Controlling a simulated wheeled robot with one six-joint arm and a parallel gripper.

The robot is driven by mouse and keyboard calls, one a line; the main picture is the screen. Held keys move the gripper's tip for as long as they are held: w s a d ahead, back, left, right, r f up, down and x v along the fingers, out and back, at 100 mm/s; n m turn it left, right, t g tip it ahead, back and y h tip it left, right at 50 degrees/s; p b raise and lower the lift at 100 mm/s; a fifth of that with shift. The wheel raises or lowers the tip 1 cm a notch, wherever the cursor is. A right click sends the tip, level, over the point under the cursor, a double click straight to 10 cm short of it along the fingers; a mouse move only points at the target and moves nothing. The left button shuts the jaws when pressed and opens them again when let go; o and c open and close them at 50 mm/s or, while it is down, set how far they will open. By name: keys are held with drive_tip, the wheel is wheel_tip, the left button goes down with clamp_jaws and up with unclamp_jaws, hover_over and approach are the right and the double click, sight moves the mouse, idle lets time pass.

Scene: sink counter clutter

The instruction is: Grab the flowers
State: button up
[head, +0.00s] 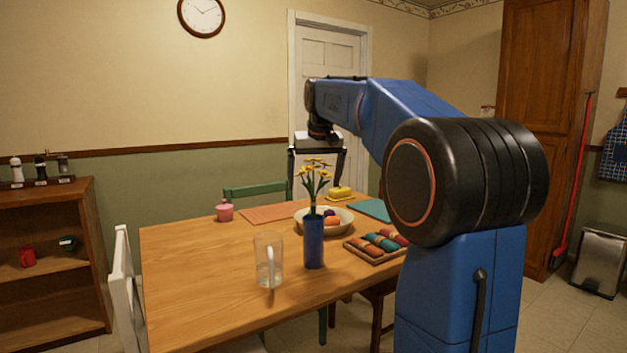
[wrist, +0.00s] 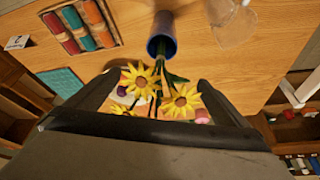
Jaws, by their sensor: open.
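The yellow flowers (head: 318,173) stand on green stems in a blue vase (head: 314,242) on the wooden table. My gripper (head: 317,170) is open above the table, pointing down, close to the flower heads in the head view. In the wrist view the flowers (wrist: 160,90) show between the two dark fingers of my gripper (wrist: 150,95). The vase (wrist: 162,38) stands beyond them at the top, with its mouth showing. I cannot tell from these views whether the fingers touch the flowers.
A glass pitcher (head: 268,260) stands left of the vase. A fruit bowl (head: 342,224) is behind it, and a tray (head: 372,256) of colored rolls is to its right. A pink pot (head: 225,211) and a yellow butter dish (head: 340,193) sit farther back. The table's left part is clear.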

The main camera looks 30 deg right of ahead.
sight(313, 188)
drive_tip(key=x, duration=0.4)
drive_tip(key=c, duration=0.9)
drive_tip(key=shift+r, duration=0.1)
